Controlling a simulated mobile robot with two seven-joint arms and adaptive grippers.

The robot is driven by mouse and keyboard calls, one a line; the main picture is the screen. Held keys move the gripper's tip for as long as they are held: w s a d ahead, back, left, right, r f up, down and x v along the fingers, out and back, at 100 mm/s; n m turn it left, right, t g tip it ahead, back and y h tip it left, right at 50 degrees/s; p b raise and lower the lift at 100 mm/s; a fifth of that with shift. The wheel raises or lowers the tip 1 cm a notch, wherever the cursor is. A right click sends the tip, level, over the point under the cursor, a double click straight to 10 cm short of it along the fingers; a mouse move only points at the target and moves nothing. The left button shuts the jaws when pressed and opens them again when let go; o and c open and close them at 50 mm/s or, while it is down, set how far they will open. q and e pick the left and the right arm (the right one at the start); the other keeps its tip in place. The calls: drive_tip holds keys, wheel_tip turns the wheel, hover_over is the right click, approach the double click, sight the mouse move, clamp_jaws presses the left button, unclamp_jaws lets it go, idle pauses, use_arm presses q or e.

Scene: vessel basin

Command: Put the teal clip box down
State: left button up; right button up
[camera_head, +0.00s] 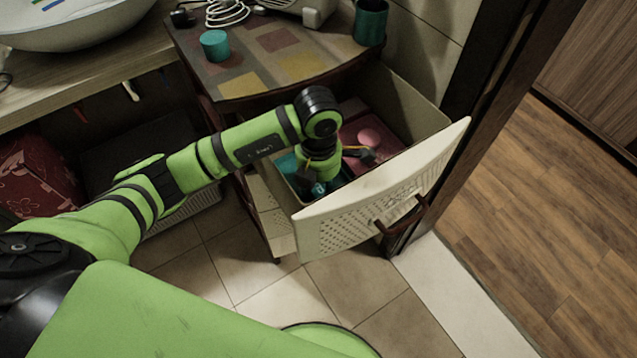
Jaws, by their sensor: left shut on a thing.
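The teal clip box (338,180) shows in part below my left wrist, inside the open drawer (370,195). My left gripper (322,180) points down into the drawer and is shut on the box. The wrist and the drawer's front hide most of the box and the fingertips, so I cannot tell whether the box touches the drawer's floor. My right gripper is not in view.
A teal cup (215,45) and a dark teal container (370,22) stand on the patterned cabinet top (250,82). A dark door frame (500,75) stands close at right.

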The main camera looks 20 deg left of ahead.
sight(319, 186)
use_arm(q)
drive_tip(key=shift+f+b, duration=0.2)
drive_tip(key=shift+b, duration=0.1)
drive_tip(key=o, duration=1.1)
drive_tip(key=shift+r, duration=0.1)
drive_tip(key=shift+o, duration=0.2)
wheel_tip(319, 186, up, 12)
drive_tip(key=shift+r, duration=0.2)
